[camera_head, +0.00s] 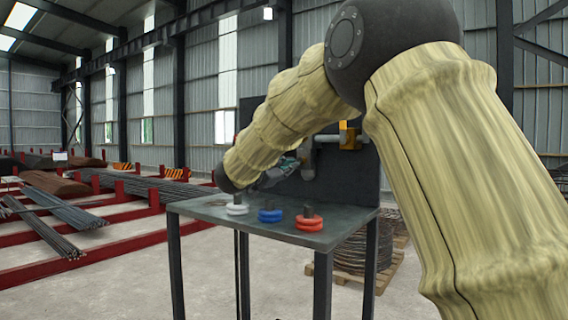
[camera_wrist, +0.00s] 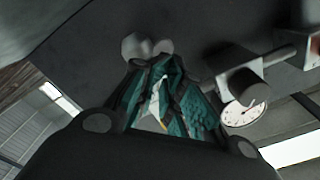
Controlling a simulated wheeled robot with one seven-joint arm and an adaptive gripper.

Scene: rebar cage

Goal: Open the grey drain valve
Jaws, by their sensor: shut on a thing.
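The grey drain valve shows in the wrist view as a rounded grey part (camera_wrist: 136,46) at the panel, right at my fingertips. My gripper (camera_wrist: 158,68) has teal fingers that are closed together on it. The fingers hide most of the valve, so how far it is turned cannot be told. In the head view my gripper (camera_head: 290,163) is at the grey pipework in front of the dark back panel, above the table, and is partly hidden by my arm.
A dial gauge (camera_wrist: 244,112) sits close right of my fingers. A yellow valve part (camera_head: 348,136) is on the pipework. Rebar racks stand left; coiled wire (camera_head: 352,252) lies behind the table.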

